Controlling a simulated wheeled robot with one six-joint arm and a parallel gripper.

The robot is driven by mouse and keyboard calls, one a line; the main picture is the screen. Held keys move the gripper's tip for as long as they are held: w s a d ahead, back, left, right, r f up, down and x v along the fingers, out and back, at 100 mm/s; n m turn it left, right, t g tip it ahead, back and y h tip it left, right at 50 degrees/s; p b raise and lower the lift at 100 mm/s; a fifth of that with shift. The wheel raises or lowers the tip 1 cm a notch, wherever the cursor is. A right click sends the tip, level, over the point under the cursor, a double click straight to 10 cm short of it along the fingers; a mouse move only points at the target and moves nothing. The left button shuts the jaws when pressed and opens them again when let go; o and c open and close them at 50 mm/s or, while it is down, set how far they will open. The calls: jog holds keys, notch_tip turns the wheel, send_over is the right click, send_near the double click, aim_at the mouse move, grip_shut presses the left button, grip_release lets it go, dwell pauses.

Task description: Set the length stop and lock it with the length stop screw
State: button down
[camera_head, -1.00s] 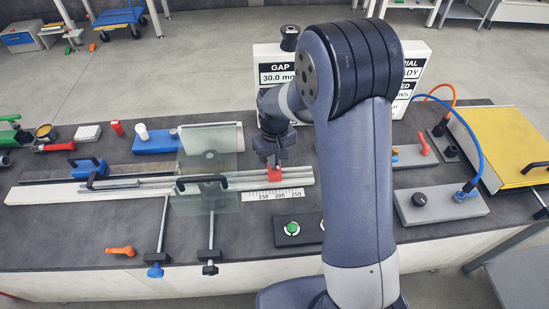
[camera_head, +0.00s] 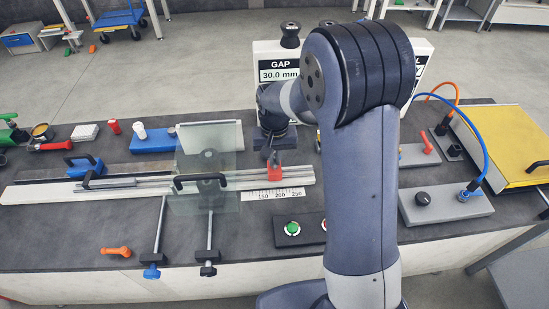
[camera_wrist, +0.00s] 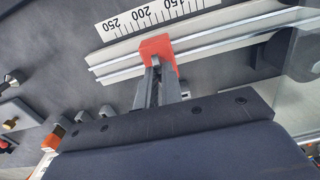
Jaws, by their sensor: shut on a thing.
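The red length stop (camera_head: 275,172) sits on the grey rail (camera_head: 240,180), above the printed scale (camera_head: 275,193). It also shows in the wrist view (camera_wrist: 157,46) on the two bright rail bars, close to the scale marked 150, 200 and 250. My gripper (camera_head: 272,158) reaches down to the stop from behind. In the wrist view my gripper's fingers (camera_wrist: 160,72) are closed together against the red stop, shut on it. A small grey part shows between the fingertips; whether it is the length stop screw I cannot tell.
A clear guard plate (camera_head: 207,170) with a black handle stands left of the stop. The display (camera_head: 279,76) behind reads GAP 30.0 mm. A button box (camera_head: 300,229) lies in front. An orange lever (camera_head: 115,251) lies at the front left. My arm hides much of the right middle.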

jog(key=c, duration=1.6)
grip_release()
jog(key=shift+o, duration=0.2)
notch_tip(320, 180, up, 11)
jog(key=b, duration=0.1)
jog(key=shift+f, duration=0.15)
notch_tip(320, 180, down, 11)
jog(key=shift+p, duration=0.6)
jog(key=shift+n, duration=0.8)
